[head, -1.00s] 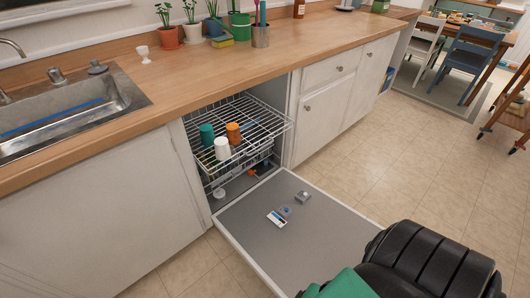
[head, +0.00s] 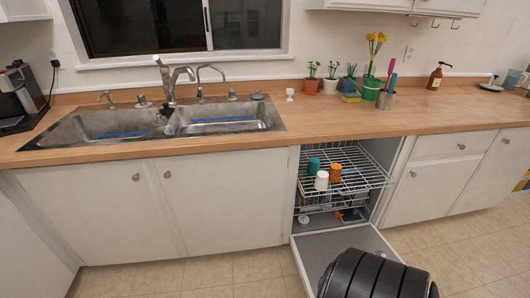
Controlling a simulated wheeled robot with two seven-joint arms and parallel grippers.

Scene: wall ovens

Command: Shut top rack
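The top rack (head: 362,183) is a white wire rack in the open dishwasher below the counter. It is pulled out past the cabinet fronts. It holds a teal cup (head: 313,166), a white cup (head: 321,181) and an orange cup (head: 335,173). The dishwasher door (head: 316,253) is folded down in front of it. The lower rack (head: 330,216) sits inside, below the top rack. A black ribbed part of my arm covers part of the door at the bottom. Neither gripper's fingers show.
A double sink (head: 160,124) is set in the wooden counter (head: 430,110) at left. Potted plants (head: 331,78) stand behind the dishwasher on the counter. White cabinets flank the opening. Tiled floor (head: 240,268) is free in front.

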